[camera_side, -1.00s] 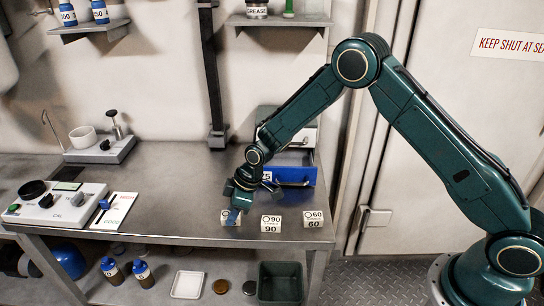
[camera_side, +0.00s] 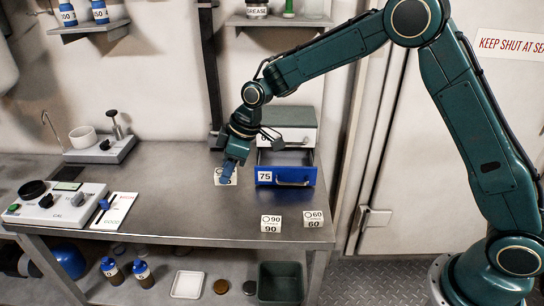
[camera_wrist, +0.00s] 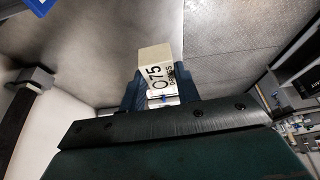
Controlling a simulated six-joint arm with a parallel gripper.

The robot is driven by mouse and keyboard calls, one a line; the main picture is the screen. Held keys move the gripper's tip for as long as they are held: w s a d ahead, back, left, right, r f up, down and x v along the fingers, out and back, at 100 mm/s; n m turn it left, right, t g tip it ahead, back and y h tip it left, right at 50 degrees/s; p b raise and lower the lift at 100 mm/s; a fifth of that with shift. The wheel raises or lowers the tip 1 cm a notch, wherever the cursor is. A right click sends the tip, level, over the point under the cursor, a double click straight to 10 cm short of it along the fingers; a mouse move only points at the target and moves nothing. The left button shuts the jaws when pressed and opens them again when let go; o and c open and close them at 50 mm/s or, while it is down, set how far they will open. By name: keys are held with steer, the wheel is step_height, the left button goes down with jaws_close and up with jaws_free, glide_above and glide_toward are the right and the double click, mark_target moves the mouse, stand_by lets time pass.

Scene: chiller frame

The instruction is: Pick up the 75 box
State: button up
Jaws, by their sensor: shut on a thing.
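The 75 box (camera_wrist: 155,75) is a small cream-white box with black print, held between my gripper's blue fingers in the wrist view. In the side view the 75 box (camera_side: 226,177) hangs under my gripper (camera_side: 230,168), above the steel bench and left of the open blue drawer. My gripper is shut on it, and the fingers cover part of its face in the side view. The fingers also show in the wrist view (camera_wrist: 155,92).
A 90 box (camera_side: 271,224) and a 60 box (camera_side: 313,219) stand at the bench's front right. An open blue drawer (camera_side: 290,178) labelled 75 is at the back. Instruments (camera_side: 55,204) sit at the left. The middle of the bench (camera_side: 180,190) is clear.

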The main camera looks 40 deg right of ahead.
steer(key=shift+r, duration=2.7)
steer(key=shift+f, duration=0.1)
